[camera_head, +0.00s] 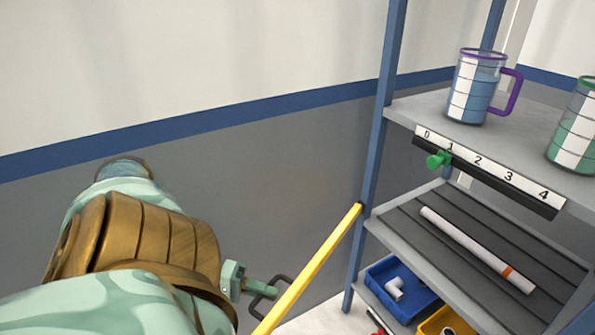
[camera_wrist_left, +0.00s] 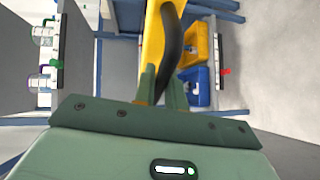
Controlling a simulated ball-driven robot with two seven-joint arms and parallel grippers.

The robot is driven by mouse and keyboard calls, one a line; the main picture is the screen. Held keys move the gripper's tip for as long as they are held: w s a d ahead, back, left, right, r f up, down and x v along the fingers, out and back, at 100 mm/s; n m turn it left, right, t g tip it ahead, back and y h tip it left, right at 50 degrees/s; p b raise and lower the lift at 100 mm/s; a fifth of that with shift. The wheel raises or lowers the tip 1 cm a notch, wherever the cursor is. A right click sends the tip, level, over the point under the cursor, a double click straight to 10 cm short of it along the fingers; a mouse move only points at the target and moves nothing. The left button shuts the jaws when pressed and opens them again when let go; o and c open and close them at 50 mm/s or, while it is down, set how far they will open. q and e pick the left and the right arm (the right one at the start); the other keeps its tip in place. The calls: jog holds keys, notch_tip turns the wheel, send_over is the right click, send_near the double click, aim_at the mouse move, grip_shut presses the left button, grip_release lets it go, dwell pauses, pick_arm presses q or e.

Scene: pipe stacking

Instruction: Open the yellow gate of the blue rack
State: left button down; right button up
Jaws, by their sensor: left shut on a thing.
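The blue rack (camera_head: 371,165) stands at the right in the head view. Its yellow gate (camera_head: 318,260) runs from the rack's near left post down to the bottom edge, standing out from the shelf front. My left gripper (camera_head: 268,288) is shut on the gate's dark handle (camera_head: 286,283), left of the yellow bar. In the left wrist view, the fingers (camera_wrist_left: 160,88) are around the curved black handle (camera_wrist_left: 172,45), with the yellow gate (camera_wrist_left: 152,38) beside it. The gate's lower end is out of the head view. My right gripper is not in view.
The upper shelf holds a purple-handled jug (camera_head: 473,88) and a green jug (camera_head: 577,130). A numbered strip with a green slider (camera_head: 438,159) is on its edge. A white pipe (camera_head: 470,245) lies on the grooved shelf. Blue (camera_head: 378,270) and yellow (camera_head: 425,327) bins sit below.

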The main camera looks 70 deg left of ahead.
pick_arm(q)
jog(key=shift+s+a+m+g, duration=0.15)
jog(key=shift+s+a, duration=0.05)
jog(key=shift+a, duration=0.25)
jog(key=shift+s+a+m+g, duration=0.15)
jog(key=shift+s+a, duration=0.05)
jog(key=shift+a, duration=0.2)
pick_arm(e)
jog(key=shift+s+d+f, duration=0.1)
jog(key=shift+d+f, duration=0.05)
pick_arm(q)
jog(key=c, duration=1.5)
grip_release()
jog(key=shift+o, duration=0.2)
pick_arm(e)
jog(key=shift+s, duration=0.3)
